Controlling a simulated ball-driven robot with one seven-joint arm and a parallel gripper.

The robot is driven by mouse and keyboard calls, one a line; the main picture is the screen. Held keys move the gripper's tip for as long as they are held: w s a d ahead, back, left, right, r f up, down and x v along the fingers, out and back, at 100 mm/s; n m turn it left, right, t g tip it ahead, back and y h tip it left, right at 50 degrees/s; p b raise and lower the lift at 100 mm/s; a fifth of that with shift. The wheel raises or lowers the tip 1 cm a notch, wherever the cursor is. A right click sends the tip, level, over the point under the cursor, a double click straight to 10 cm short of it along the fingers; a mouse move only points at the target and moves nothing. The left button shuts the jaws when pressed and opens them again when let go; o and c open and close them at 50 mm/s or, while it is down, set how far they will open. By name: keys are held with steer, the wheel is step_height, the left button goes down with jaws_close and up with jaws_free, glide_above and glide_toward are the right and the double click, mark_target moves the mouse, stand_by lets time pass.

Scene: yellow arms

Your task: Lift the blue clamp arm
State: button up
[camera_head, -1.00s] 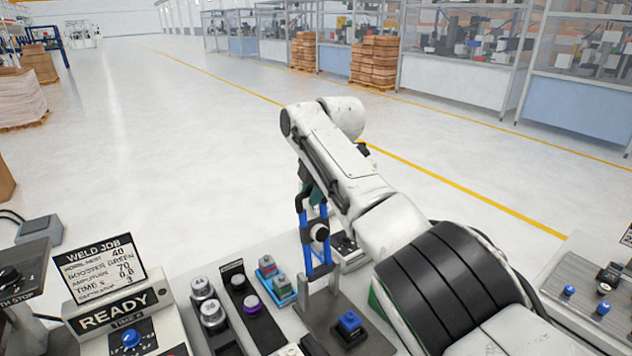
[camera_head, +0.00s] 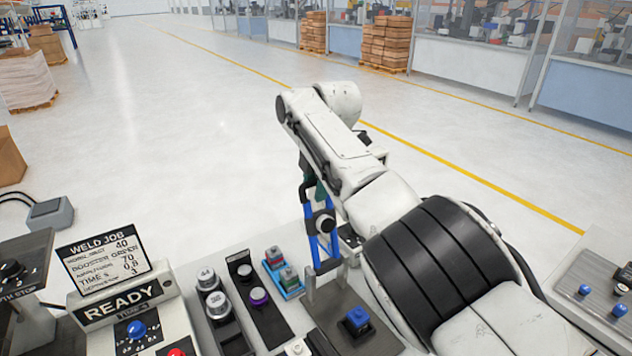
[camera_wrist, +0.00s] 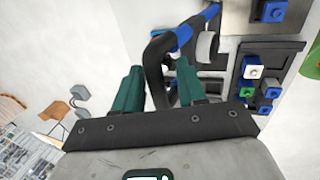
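The blue clamp arm (camera_head: 312,232) stands upright on its fixture, a pair of blue bars with a black round knob between them. In the wrist view its blue bar (camera_wrist: 197,32) runs to a bent black handle (camera_wrist: 158,62). My gripper (camera_wrist: 157,85) has two dark green fingers, one on each side of that handle. The fingers are apart with the handle between them; whether both press on it I cannot tell. In the head view my gripper (camera_head: 312,186) is at the top of the clamp arm, mostly hidden by my arm.
A brown plate with a blue switch (camera_head: 357,319) lies in front of the clamp. Left of it are a blue block fixture (camera_head: 283,272), silver knobs (camera_head: 217,304) and the READY panel (camera_head: 122,302). Another control panel (camera_head: 599,292) is at the right.

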steer(key=shift+r, duration=0.3)
steer(key=b+v, duration=0.2)
steer(key=v, duration=0.8)
steer(key=shift+r+b, duration=0.15)
steer(key=shift+b, duration=0.25)
